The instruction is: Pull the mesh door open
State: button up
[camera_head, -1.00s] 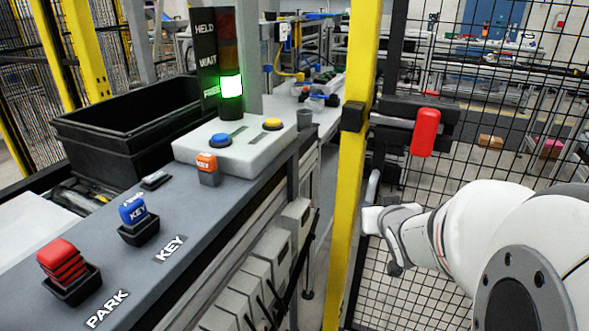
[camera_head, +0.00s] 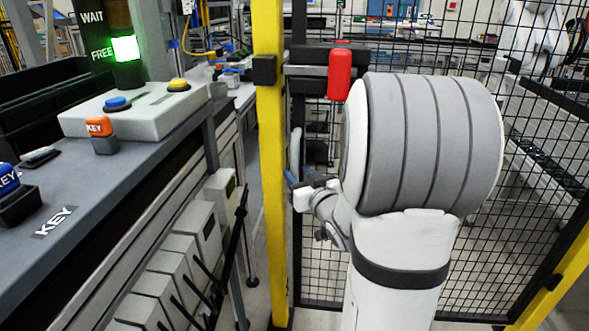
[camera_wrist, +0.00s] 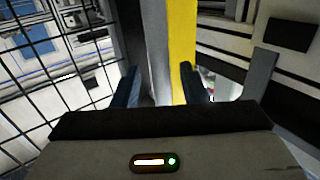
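The black mesh door (camera_head: 325,245) stands beside a yellow post (camera_head: 270,200) and looks closed against it. A grey upright handle (camera_head: 296,148) is on the door's edge near the post. My gripper (camera_head: 294,188) is at the handle's lower end in the head view; contact cannot be made out. In the wrist view its two dark fingers (camera_wrist: 160,88) are well apart, with the yellow post (camera_wrist: 182,45) and a grey upright strip beyond and between them. A red latch piece (camera_head: 340,74) sits on a dark bracket above the handle.
A grey bench (camera_head: 100,190) with key holders and a white button box (camera_head: 135,112) stands left of the post. The signal tower lights green (camera_head: 126,48) beside FREE. My arm hides part of the door. Another yellow post (camera_head: 555,285) stands at lower right.

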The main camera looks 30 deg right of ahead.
jog(key=shift+w, duration=1.4)
jog(key=shift+c, duration=0.3)
grip_shut()
